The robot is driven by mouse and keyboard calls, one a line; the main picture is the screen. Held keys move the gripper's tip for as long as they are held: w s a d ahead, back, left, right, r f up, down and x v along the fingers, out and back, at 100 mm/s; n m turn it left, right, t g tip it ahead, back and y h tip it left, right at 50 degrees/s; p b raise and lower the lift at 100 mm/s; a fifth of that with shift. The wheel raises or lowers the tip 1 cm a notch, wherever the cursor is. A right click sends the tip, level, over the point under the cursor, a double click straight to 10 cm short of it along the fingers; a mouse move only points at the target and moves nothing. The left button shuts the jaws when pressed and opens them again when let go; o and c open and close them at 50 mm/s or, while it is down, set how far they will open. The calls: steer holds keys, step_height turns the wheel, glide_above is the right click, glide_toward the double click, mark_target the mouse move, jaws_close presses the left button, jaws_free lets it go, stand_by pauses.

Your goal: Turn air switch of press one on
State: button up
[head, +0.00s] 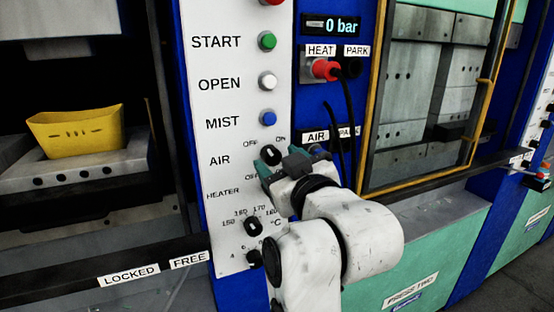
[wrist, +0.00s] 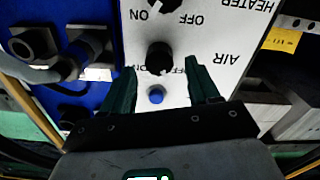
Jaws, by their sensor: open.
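The air switch is a black round knob (head: 270,154) beside the AIR label on the white control panel (head: 215,110), with OFF at its upper left and ON at its upper right. In the wrist view, which is upside down, the air knob (wrist: 159,57) lies between and just beyond my fingertips. Its exact pointer direction is too small to tell. My gripper (head: 265,161) is open in front of the knob, its teal fingers (wrist: 160,67) on either side, with nothing held. My wrist hides part of the panel below.
Green, white and blue buttons (head: 268,118) sit above the knob. To the right are a red plug (head: 326,69), hanging black cables and a display (head: 331,25) reading 0 bar. A yellow part (head: 75,131) sits in the left press.

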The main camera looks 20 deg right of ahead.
steer(key=shift+w, duration=0.7)
steer(key=c, duration=1)
steer(key=shift+c, duration=0.2)
steer(key=shift+m, duration=0.3)
steer(key=m, duration=0.5)
steer(key=shift+d+m, duration=0.1)
steer(key=shift+m, duration=0.2)
steer(key=m, duration=0.5)
steer(key=shift+f+m+b, duration=0.15)
steer(key=shift+m+b, duration=0.15)
steer(key=shift+d, duration=0.1)
